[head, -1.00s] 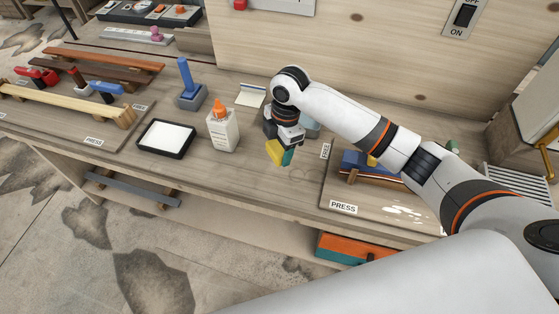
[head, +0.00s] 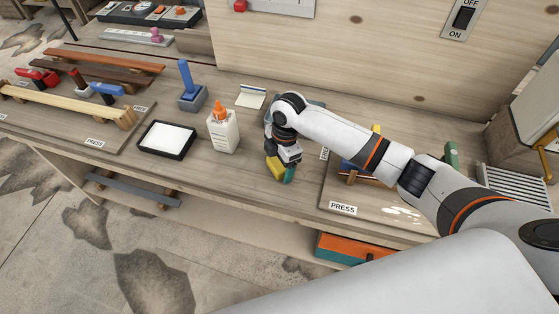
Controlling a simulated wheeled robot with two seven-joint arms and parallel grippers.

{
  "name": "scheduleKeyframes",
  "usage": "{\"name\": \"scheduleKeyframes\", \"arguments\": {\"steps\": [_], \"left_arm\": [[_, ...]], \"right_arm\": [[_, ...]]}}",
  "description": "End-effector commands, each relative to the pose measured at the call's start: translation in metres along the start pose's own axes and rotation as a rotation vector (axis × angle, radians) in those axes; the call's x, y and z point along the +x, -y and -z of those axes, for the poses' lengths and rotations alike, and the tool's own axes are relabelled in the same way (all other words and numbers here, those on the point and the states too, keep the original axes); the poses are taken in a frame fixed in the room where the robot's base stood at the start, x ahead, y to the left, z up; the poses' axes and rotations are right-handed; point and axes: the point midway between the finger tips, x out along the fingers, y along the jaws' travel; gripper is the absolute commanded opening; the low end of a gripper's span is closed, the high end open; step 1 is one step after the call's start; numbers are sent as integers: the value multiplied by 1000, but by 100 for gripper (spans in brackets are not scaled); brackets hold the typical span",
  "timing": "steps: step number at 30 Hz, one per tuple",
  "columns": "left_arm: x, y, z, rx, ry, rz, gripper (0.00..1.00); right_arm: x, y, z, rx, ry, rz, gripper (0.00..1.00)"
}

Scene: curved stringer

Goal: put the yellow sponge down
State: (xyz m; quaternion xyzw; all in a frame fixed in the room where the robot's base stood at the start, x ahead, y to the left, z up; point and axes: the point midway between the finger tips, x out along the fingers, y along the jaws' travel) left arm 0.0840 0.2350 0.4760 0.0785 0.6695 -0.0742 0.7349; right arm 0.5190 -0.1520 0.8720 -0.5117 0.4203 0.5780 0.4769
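The yellow sponge (head: 275,167), with a teal-green part (head: 290,174) beside it, is under my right gripper (head: 283,163) in the head view. My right gripper points down over the workbench, and the sponge sits between or just under its fingers. The fingers are mostly hidden by the wrist, so I cannot clearly see the grip. The sponge's lower edge is at or very near the bench top (head: 245,175). My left gripper is not in view.
A black-rimmed white tray (head: 167,139) lies further left. A board with a PRESS label (head: 343,208) is to the right. The bench's front edge is close below the sponge.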

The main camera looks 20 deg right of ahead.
Motion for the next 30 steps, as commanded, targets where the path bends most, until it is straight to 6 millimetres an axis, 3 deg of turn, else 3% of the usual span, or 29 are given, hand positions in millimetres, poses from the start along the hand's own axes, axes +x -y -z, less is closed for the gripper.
{"name": "scheduleKeyframes", "arguments": {"steps": [12, 24, 30], "left_arm": [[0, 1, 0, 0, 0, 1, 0], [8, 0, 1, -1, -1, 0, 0], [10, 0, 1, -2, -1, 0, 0]], "right_arm": [[-10, 1, 0, 0, 0, 2, 83], [-90, 1, 0, -2, 0, 4, 83], [-116, 1, 0, 0, 0, 2, 83]]}}
